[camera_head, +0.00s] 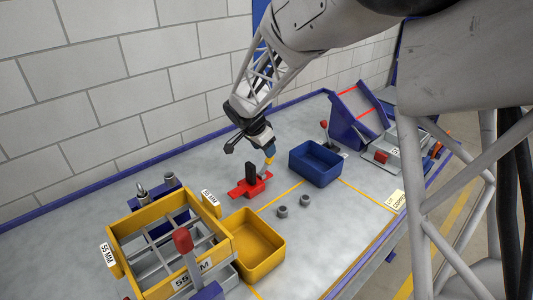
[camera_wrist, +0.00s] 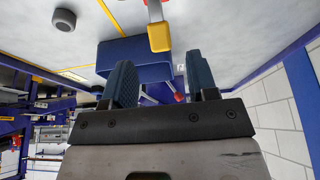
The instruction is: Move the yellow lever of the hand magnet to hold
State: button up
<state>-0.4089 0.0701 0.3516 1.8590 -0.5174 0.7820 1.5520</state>
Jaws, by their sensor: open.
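The hand magnet (camera_head: 250,188) stands on the grey table, with a flat red base and a black upright block. Its yellow lever (camera_head: 268,160) rises on the right side of the magnet, right under my gripper (camera_head: 266,147). In the wrist view the yellow lever end (camera_wrist: 160,38) shows ahead of my open fingers (camera_wrist: 164,78), roughly midway between them in the picture. Nothing is between the fingers, and I cannot tell whether they touch the lever. Part of the red magnet body (camera_wrist: 154,10) is cut off by the top edge of the wrist view.
A blue bin (camera_head: 316,165) stands just right of the magnet. Two grey nuts (camera_head: 282,212) lie in front. A yellow bin (camera_head: 256,250) and a yellow sieve frame (camera_head: 130,225) are at the front left. A blue chute (camera_head: 350,120) stands at the back right.

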jog(key=shift+v, duration=1.5)
jog(key=shift+d+r, duration=0.1)
jog(key=s+d+r+n+y, duration=0.1)
jog(key=s+d+r+n, duration=0.1)
jog(key=s+d+r, duration=0.5)
jog(key=s+d+r+n, duration=0.2)
jog(key=s+d+r, duration=0.1)
jog(key=s+d, duration=0.75)
jog(key=s+d+n+y, duration=0.1)
jog(key=s+d+n, duration=0.1)
jog(key=s, duration=0.9)
jog(key=s+d+n+y, duration=0.1)
jog(key=s+d, duration=0.4)
jog(key=s, duration=0.6)
jog(key=shift+f+n+g, duration=0.3)
jog(key=shift+n, duration=0.6)
